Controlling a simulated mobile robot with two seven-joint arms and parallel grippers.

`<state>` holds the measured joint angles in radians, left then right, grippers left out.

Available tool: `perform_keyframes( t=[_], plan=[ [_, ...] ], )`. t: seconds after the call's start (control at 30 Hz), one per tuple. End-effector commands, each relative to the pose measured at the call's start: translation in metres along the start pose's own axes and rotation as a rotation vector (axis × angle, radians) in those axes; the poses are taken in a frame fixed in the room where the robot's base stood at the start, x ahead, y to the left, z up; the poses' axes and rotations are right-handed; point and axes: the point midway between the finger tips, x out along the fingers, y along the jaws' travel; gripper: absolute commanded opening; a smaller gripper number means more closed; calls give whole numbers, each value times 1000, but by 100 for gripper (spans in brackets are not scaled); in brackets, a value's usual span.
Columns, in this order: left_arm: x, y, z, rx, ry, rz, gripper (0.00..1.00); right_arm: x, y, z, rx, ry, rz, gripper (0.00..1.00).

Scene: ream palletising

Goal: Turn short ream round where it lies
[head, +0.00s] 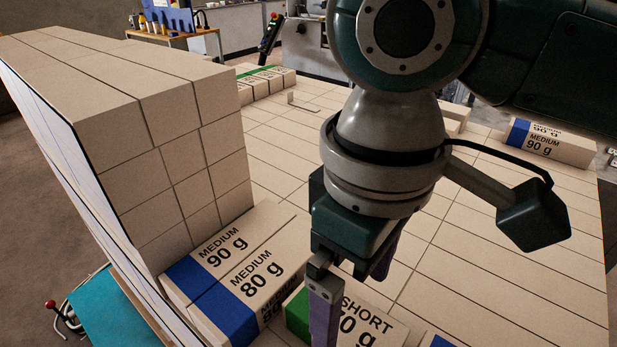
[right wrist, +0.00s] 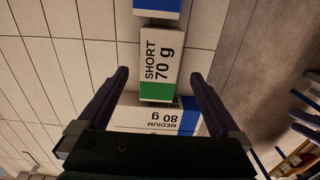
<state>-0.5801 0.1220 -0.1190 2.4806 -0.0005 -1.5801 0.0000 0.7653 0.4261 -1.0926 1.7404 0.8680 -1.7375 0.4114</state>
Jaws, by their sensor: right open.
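The short ream (head: 368,318) lies flat, with "SHORT 70 g" on top and a green end band, partly hidden behind my right gripper (head: 350,305) in the head view. In the right wrist view the short ream (right wrist: 160,62) shows whole, green end nearest the camera. My right gripper (right wrist: 160,76) is open there, its dark fingers spread wider than the ream, one on each side near the green end. Nothing is held. I cannot tell how far the fingertips are above the layer. My left gripper is not in view.
Medium reams marked 80 g (head: 255,283) and 90 g (head: 215,250) lie left of the short ream. A tall stack of plain reams (head: 150,150) rises behind them. Another blue-banded ream (right wrist: 157,5) lies at the short ream's far end. Plain reams (head: 470,260) form a flat layer at right.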

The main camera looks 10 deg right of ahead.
Motion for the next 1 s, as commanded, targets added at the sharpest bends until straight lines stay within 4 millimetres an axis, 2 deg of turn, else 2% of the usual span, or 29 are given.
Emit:
perform_keyframes(
  t=[0.1,0.3,0.5,0.73,0.77,1.0],
  plan=[
    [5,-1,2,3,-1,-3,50,26,0,1,0,-3,0,100],
    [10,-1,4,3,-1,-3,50,55,0,0,-1,0,1,100],
    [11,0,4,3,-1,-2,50,67,0,0,-1,0,1,100],
    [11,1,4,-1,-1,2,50,67,0,0,-2,2,1,100],
    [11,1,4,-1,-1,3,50,67,0,0,-2,2,1,99],
    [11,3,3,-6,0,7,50,67,0,0,-2,2,1,72]
  ],
)
